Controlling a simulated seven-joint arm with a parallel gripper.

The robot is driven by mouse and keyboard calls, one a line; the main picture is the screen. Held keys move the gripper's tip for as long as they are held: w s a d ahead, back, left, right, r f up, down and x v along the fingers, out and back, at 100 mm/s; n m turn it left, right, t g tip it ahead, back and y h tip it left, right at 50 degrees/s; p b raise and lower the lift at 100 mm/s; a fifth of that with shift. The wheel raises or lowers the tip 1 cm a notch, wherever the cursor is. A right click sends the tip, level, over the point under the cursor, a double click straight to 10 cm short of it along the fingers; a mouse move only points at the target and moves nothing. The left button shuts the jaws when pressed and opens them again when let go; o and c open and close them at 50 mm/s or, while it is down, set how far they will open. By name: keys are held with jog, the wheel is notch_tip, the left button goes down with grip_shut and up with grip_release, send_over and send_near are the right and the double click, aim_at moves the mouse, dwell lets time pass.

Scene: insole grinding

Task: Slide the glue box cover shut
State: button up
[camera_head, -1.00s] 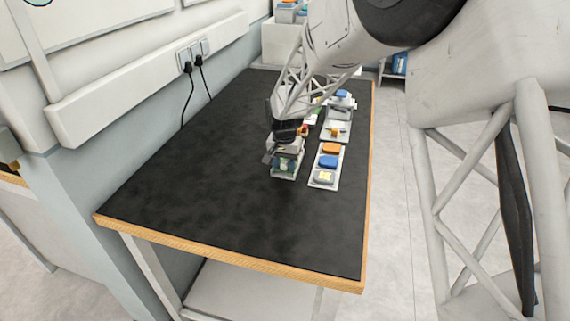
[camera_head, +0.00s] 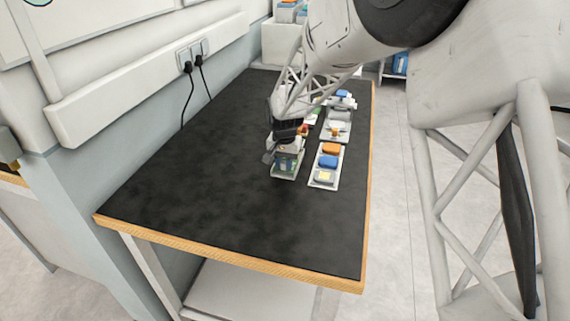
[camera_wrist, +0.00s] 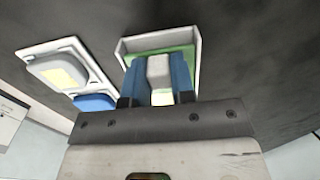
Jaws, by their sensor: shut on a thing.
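The glue box (camera_head: 284,175) is a small light-walled box with green inside, standing on the black bench left of the tray of coloured blocks. In the wrist view the box (camera_wrist: 196,57) shows a white rim and a green strip at its far end. My gripper (camera_head: 287,152) is down at the box. Its two blue fingers (camera_wrist: 158,80) are shut on a pale block, which looks like the handle of the cover (camera_wrist: 158,68). The cover's edges and the near part of the box are hidden by the fingers and the gripper body.
A white tray (camera_head: 317,183) with orange, blue and grey blocks lies close to the right. Another light tray (camera_head: 327,138) with small parts stands behind it. The bench (camera_head: 200,190) is clear to the left and front.

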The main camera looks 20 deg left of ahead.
jog(key=shift+w, duration=3.15)
jog(key=o, duration=0.6)
jog(key=shift+o, duration=0.2)
jog(key=shift+r, duration=0.15)
notch_tip(320, 180, up, 7)
